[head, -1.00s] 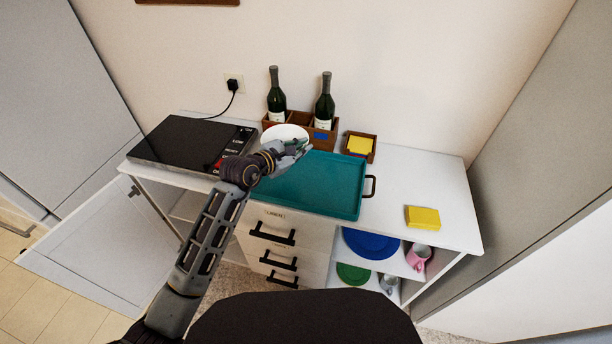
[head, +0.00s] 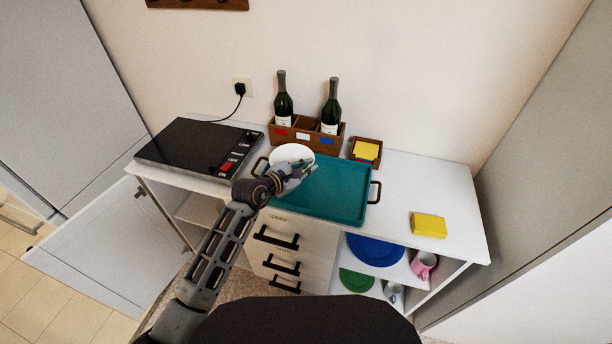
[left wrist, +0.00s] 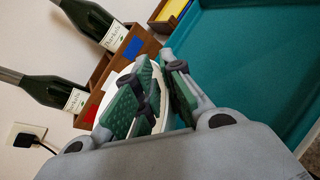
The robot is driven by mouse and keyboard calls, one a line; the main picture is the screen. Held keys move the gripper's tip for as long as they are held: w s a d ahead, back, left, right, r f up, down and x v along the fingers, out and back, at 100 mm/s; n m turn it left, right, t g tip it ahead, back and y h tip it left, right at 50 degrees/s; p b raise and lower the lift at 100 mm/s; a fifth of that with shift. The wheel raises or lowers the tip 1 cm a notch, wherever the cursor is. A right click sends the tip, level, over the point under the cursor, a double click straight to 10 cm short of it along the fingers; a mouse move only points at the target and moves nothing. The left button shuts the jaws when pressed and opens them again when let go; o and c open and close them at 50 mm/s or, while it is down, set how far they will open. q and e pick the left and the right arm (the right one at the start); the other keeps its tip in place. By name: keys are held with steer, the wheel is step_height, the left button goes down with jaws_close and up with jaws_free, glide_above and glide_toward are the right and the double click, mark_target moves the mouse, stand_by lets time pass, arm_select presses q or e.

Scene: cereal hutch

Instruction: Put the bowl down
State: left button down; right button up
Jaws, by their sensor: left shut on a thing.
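A white bowl (head: 291,155) is at the back left part of the teal tray (head: 335,205) in the head view. My left gripper (head: 306,171) is shut on the bowl's near right rim. In the left wrist view the bowl (left wrist: 122,80) shows behind and between the green-padded fingers (left wrist: 160,100), partly hidden by them. I cannot tell whether the bowl touches the tray floor or is held just above it. My right gripper is not in view.
A wooden caddy (head: 287,135) with two bottles stands behind the tray. A black cooktop (head: 190,146) is to the left. A box of yellow napkins (head: 366,151) and a yellow sponge-like block (head: 428,225) are to the right. The tray's right half is empty.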

arm_select(q)
step_height(320, 180, down, 3)
steer(key=shift+r, duration=0.15)
steer(key=shift+f, duration=0.25)
steer(key=c, duration=1.5)
jaws_free()
steer(key=shift+r, duration=0.1)
